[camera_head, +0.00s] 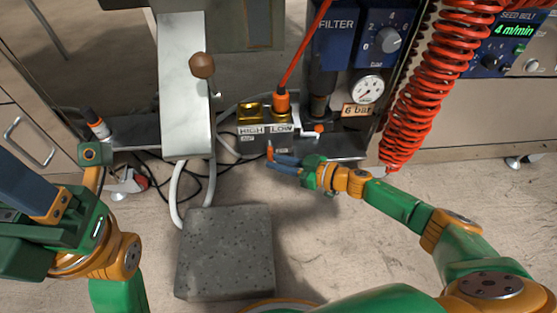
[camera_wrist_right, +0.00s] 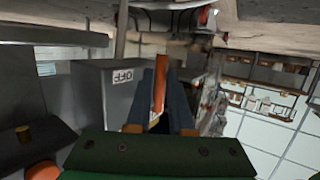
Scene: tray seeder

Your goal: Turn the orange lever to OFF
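The orange lever (camera_head: 270,151) stands at the front of the machine's base, below the HIGH and LOW labels. In the right wrist view the lever (camera_wrist_right: 159,85) lies lengthwise between the two dark fingers. A grey box with an OFF label (camera_wrist_right: 122,76) is just left of it there. My right gripper (camera_head: 277,162) reaches in from the right, and its fingers (camera_wrist_right: 162,98) are closed about the lever. My left gripper (camera_head: 28,190) is at the left edge, away from the lever; its fingertips are out of frame.
A grey speckled block (camera_head: 224,252) sits on the floor in front. A red coiled hose (camera_head: 425,80) hangs at right near a pressure gauge (camera_head: 368,90). Cables run low on the left.

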